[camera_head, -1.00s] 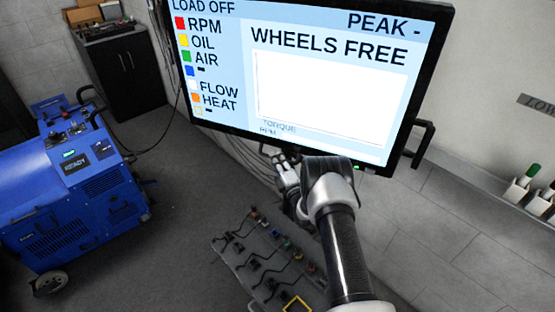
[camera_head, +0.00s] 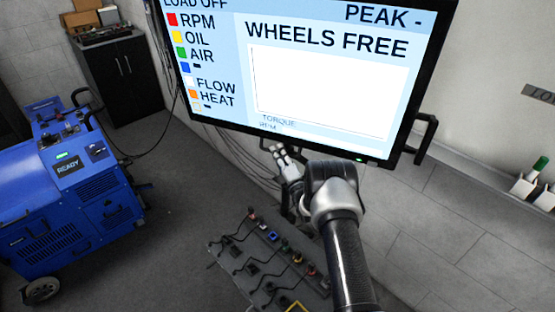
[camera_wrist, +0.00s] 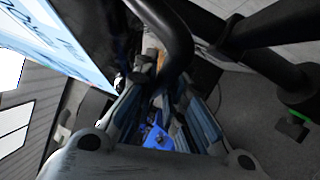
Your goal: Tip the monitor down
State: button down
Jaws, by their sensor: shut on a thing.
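The monitor (camera_head: 330,95) is a large black-framed screen reading "WHEELS FREE", filling the upper middle of the head view. Part of its bright screen (camera_wrist: 65,40) also shows at the upper left of the wrist view. My gripper (camera_head: 281,153) is at the monitor's lower edge, left of my wrist. In the wrist view, a black bent handle bar (camera_wrist: 177,45) runs down between the fingers of my gripper (camera_wrist: 158,88), which is shut on it. The exact contact is partly hidden by the bar and fingers. A second black side handle (camera_head: 428,140) at the monitor's lower right is free.
A blue wheeled machine (camera_head: 75,200) marked "READY" stands at the left. A low board (camera_head: 225,262) with several connectors and cables lies below my arm. A black cabinet (camera_head: 120,85) stands at the back left. A wall shelf with markers (camera_head: 528,185) is at the right.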

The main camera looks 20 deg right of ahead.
jog(key=shift+r, duration=0.1)
jog(key=c, duration=1.9)
grip_release()
jog(key=v, duration=1.2)
